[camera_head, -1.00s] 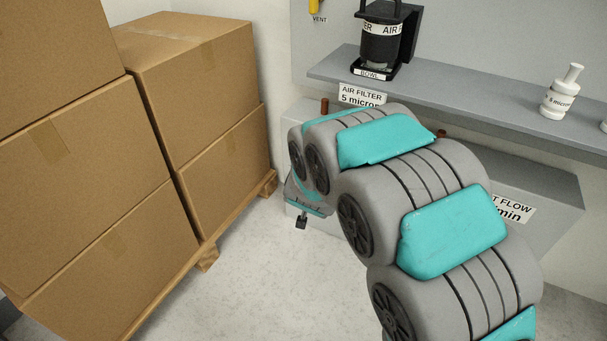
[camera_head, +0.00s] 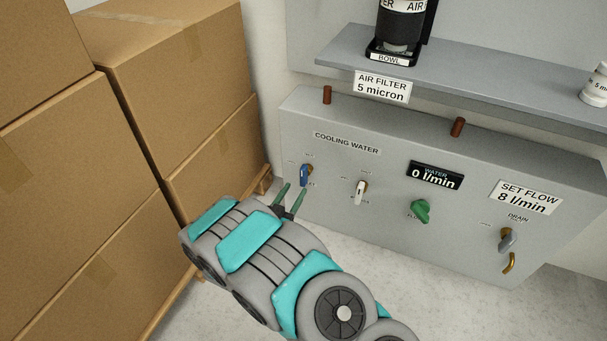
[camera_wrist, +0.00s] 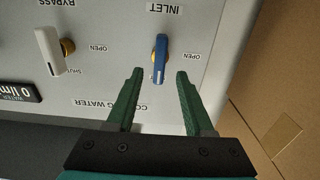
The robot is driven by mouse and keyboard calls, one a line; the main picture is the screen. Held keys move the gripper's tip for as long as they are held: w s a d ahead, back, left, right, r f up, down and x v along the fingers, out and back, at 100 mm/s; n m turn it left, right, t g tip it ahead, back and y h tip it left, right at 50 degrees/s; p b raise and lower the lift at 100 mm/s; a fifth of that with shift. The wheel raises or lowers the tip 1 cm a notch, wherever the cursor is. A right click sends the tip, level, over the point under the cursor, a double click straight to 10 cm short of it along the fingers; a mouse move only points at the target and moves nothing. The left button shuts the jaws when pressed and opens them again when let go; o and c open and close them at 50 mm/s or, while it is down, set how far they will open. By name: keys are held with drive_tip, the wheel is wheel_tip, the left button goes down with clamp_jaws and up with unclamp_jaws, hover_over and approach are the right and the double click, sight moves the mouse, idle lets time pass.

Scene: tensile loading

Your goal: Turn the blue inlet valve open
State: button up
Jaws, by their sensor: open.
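The blue inlet valve (camera_head: 305,175) is a small blue lever at the left of the grey cooling water panel (camera_head: 330,205). It stands roughly upright in the head view. In the wrist view, which is upside down, the blue lever (camera_wrist: 160,58) lies lengthwise near the INLET label, with an OPEN label to its right. My gripper (camera_head: 294,188) is open just in front of the panel, close to the lever. In the wrist view my gripper (camera_wrist: 160,74) has its two green fingers on either side of the lever's near end. Nothing is held; contact cannot be told.
A white bypass valve (camera_head: 359,191) sits right of the inlet valve, then a green knob (camera_head: 420,211) and a grey drain valve (camera_head: 507,240). The flow display (camera_head: 435,175) reads 0 l/min. Stacked cardboard boxes (camera_head: 190,110) stand close on the left. A shelf (camera_head: 480,85) overhangs the panel.

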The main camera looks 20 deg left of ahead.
sight(302, 179)
drive_tip(key=shift+w+d, duration=0.15)
drive_tip(key=shift+w, duration=1.75)
drive_tip(key=shift+w+d, duration=0.15)
drive_tip(key=shift+w, duration=1.7)
drive_tip(key=shift+c, duration=0.3)
clamp_jaws()
